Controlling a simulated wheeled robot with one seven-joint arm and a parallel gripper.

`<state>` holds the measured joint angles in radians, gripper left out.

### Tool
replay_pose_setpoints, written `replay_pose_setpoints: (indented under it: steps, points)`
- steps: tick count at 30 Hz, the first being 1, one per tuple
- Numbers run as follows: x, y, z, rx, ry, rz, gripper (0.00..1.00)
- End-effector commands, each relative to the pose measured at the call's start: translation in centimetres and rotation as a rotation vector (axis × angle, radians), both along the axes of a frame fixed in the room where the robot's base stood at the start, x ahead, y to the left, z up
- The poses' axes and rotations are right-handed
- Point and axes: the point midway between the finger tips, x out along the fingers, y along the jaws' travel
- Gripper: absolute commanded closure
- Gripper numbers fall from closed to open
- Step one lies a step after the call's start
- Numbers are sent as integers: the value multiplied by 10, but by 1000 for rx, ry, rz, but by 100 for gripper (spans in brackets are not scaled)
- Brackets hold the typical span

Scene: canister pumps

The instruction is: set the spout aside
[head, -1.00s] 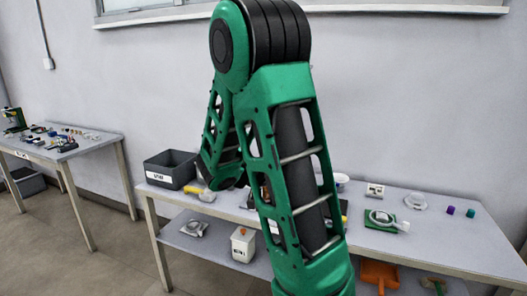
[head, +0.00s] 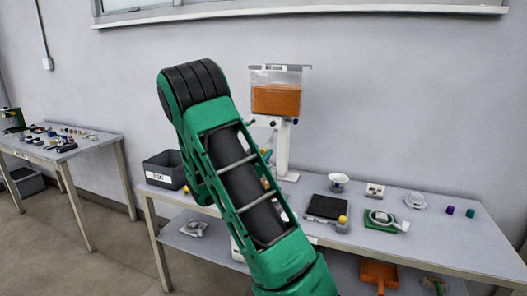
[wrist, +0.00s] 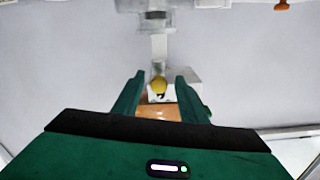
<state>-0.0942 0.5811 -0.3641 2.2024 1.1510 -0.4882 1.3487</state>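My gripper (wrist: 159,80) is open in the wrist view, its two green fingers well apart. In the head view my arm hides the gripper. A white stand (head: 283,150) there carries a clear canister (head: 276,98) of orange contents. I cannot tell for certain which part is the spout.
The bench (head: 430,240) also holds a grey bin (head: 168,170), a white bowl (head: 339,181), a black scale-like plate (head: 327,206), a green mat (head: 372,229) with a white item, and purple and teal pieces (head: 460,211). Bare bench lies at the right front.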

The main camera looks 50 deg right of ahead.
Motion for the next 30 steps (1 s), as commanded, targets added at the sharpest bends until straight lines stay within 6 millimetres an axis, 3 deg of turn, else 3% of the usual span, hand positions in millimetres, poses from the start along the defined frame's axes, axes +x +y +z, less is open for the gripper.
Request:
replay_pose_setpoints:
  steps: [3,9,20,25,30]
  points:
    - [7,-19,1,-2,-1,-3,61]
    - [14,-36,0,0,1,-2,61]
    - [17,-40,0,1,1,0,61]
    - [17,-40,0,0,1,1,97]
    - [17,-42,0,0,0,2,100]
